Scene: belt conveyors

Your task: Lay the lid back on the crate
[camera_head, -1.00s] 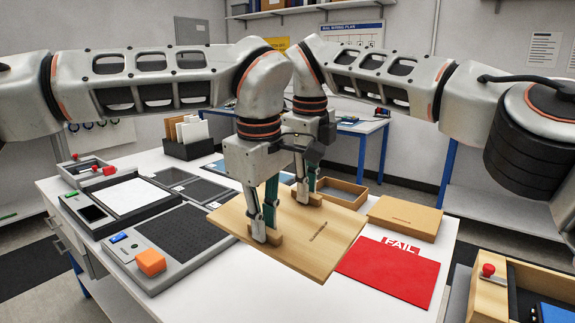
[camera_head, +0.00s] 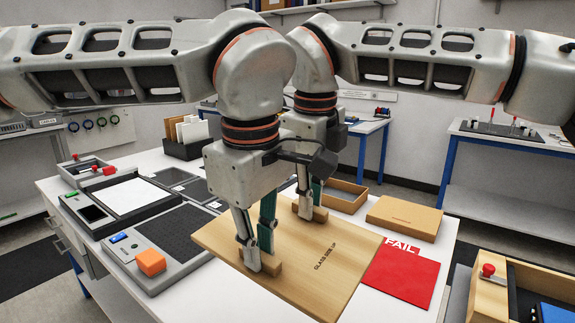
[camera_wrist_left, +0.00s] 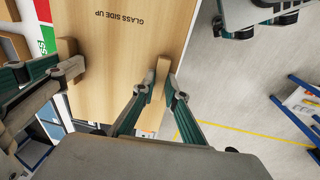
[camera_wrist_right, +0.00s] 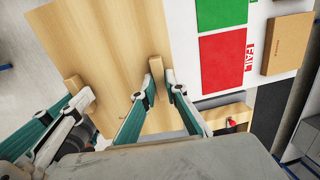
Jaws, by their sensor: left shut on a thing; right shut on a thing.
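My left gripper (camera_head: 260,262) is shut on the nearer block (camera_wrist_left: 147,88). My right gripper (camera_head: 309,208) is shut on the farther block (camera_wrist_right: 156,84). Both hold the lid about level, seemingly above the white table, its near end reaching past the front edge. It hides part of the table. Which container is the crate is unclear; an open wooden box (camera_head: 489,298) with a red knob is at the lower right.
On the table are a red FAIL sheet (camera_head: 405,277), a closed brown box (camera_head: 404,216), an open wooden tray (camera_head: 345,203), and grey fixtures with an orange block (camera_head: 150,262) at left. A green sheet (camera_wrist_right: 222,12) lies beside the red one.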

